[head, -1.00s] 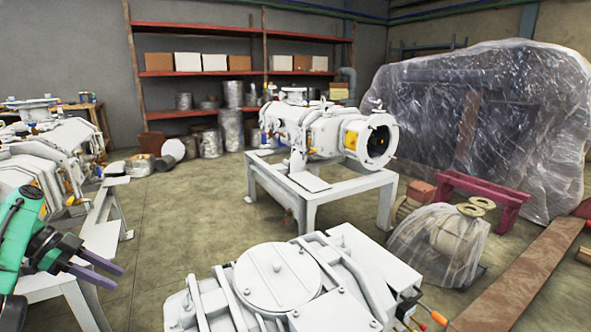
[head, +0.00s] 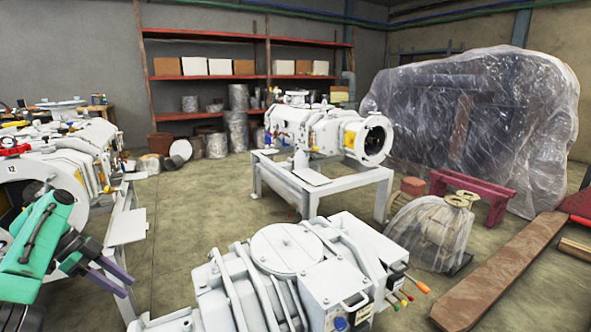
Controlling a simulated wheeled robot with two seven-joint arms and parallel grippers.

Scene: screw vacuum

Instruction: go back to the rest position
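My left gripper (head: 128,286) is at the lower left of the head view, at the end of a green and black arm. Its two purple fingers are apart with nothing visible between them. It is in front of the white machine (head: 80,150) on the left, and I cannot tell the exact distance. My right gripper is out of view.
A white vacuum machine (head: 285,250) stands close at the bottom centre. Another (head: 325,133) sits on a white stand (head: 330,190) in mid-room. A plastic-wrapped object (head: 430,232), a red bench (head: 475,190) and a brown beam (head: 505,270) are at right. Open floor (head: 195,225) lies between the machines.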

